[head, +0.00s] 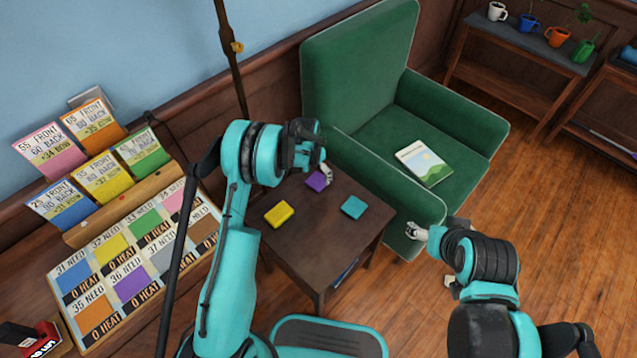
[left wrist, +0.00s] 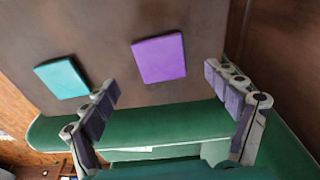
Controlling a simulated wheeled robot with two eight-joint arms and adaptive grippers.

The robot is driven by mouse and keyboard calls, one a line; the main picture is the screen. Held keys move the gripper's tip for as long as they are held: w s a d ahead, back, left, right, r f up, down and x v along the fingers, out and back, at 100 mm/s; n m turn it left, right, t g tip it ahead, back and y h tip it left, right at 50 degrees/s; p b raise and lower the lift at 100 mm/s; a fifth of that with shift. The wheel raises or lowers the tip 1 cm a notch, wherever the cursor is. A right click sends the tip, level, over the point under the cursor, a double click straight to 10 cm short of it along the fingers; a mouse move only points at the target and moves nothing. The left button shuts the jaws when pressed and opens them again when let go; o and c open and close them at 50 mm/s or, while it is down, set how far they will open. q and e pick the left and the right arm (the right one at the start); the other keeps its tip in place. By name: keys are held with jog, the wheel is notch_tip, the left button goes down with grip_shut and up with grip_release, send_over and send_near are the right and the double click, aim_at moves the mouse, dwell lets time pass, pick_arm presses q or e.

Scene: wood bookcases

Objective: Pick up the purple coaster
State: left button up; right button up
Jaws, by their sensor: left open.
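The purple coaster (head: 317,181) lies on the small dark side table (head: 318,248), toward its back edge. It shows whole in the left wrist view (left wrist: 159,59), a little beyond and between the fingertips. My left gripper (head: 326,170) is right beside the coaster in the head view. In the left wrist view my left gripper (left wrist: 162,85) is open with its fingers wide apart and nothing between them. My right gripper (head: 432,255) is away from the table, at its right in front of the green armchair; its finger opening is not clear.
A yellow coaster (head: 279,213) and a teal coaster (head: 354,207) lie on the same table. The green armchair (head: 365,80) stands close behind and right of it, with a book (head: 424,163) on the seat. A board of coloured cards (head: 130,275) is at the left.

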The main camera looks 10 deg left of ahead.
aim_at(317, 181)
pick_arm(q)
jog(key=f+b, duration=0.2)
jog(key=f, duration=0.1)
jog(key=w+f+b, duration=0.1)
jog(key=f, duration=0.1)
jog(key=shift+d+f, duration=0.15)
jog(key=shift+d, duration=0.05)
jog(key=c, duration=1.3)
